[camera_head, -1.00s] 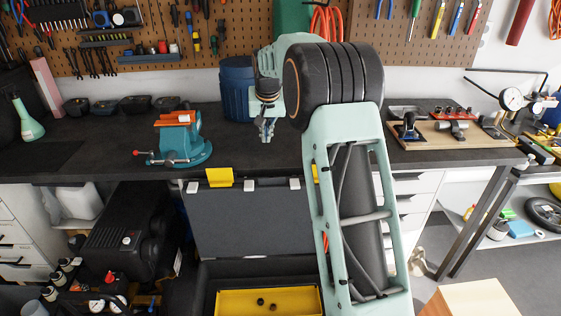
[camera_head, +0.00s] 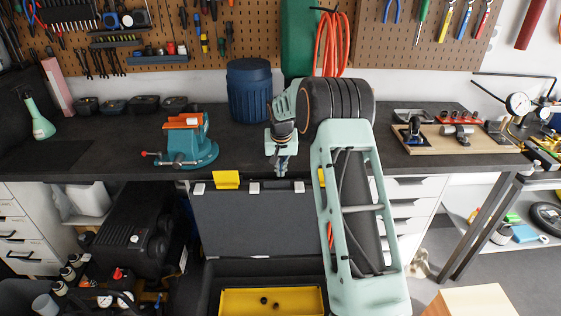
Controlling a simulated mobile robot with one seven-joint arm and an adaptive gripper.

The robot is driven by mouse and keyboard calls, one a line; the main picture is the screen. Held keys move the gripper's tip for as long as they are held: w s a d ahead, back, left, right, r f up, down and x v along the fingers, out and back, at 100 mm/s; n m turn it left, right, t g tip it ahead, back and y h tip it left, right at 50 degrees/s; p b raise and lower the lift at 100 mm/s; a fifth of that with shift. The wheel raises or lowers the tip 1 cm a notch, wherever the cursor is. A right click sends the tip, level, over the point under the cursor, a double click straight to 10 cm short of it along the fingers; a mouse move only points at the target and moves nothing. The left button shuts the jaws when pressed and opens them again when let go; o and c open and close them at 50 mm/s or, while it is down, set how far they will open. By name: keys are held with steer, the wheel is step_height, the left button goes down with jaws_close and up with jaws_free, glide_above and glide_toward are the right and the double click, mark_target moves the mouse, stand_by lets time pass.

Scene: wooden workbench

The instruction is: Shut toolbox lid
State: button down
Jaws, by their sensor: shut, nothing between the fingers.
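The toolbox lid (camera_head: 255,224) is a dark grey panel standing open and upright against the front of the workbench, with a yellow latch (camera_head: 227,180) and light clips on its top edge. A second yellow latch is partly hidden behind my arm. The toolbox body (camera_head: 209,281) lies below, open, with a yellow tray (camera_head: 240,304) inside. My gripper (camera_head: 281,172) is shut and empty, pointing down at the bench's front edge, just above or behind the lid's top edge. I cannot tell whether it touches the lid. My arm hides the lid's right part.
A teal vise (camera_head: 187,143) sits on the bench (camera_head: 100,150) to the left. A blue barrel (camera_head: 249,92) stands behind my gripper. A wooden board with tools (camera_head: 440,145) lies to the right. A black machine (camera_head: 133,240) stands left of the toolbox.

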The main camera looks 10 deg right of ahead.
steer(key=shift+s+a, duration=0.2)
steer(key=shift+s, duration=0.95)
steer(key=shift+a+f, duration=0.1)
